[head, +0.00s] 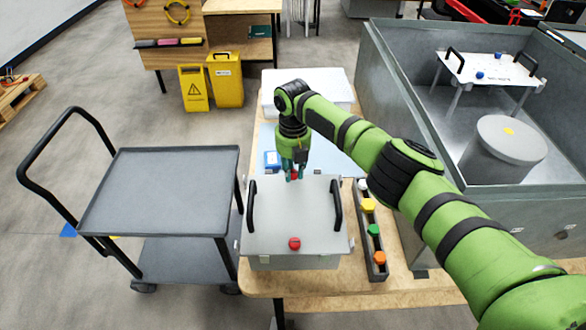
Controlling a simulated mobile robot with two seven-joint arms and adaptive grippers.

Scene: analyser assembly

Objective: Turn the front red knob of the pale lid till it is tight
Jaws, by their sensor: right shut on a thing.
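The pale lid (275,212) sits on a box on the wooden table, with a black handle on its left and right sides. One red knob (295,243) stands free near the lid's edge closest to me. A second red knob (294,175) is at the lid's far edge, partly hidden by my right gripper (293,174). My right gripper points down there, its fingers closed around this far knob. Whether the knobs are tight cannot be told. My left gripper is not in view.
A narrow tray (372,245) with coloured knobs lies right of the lid. A grey cart (160,190) stands left. A large grey metal enclosure (400,110) with a drum (505,150) is at right. A white box (325,85) is behind.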

